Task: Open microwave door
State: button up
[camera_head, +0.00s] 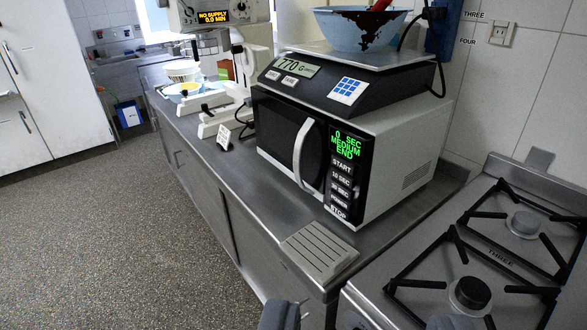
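The white microwave (400,165) stands on the steel counter in the middle of the view. Its dark-fronted door (275,137) faces left and front and looks closed. A curved white vertical handle (303,157) sits on the door's right side, beside the control panel (345,170). The panel's green display reads "0 SEC MEDIUM END". My gripper (365,318) shows only as two grey fingertips at the bottom edge, set wide apart. It is open, with nothing seen between the tips, and is well short of the handle. The rest of it is out of frame.
A scale (345,80) with a blue bowl (360,32) sits on the microwave. A gas hob (480,265) is at the right. A ridged grey plate (320,251) lies on the counter before the microwave. White equipment (222,118) stands behind, left. The floor (120,230) at left is clear.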

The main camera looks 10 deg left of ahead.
aim_at(291, 135)
jog(key=k, duration=1.15)
jog(key=u, duration=0.6)
jog(key=i, duration=0.85)
jog(key=u, duration=0.3)
jog(key=i, duration=1.35)
jog(key=z, duration=0.7)
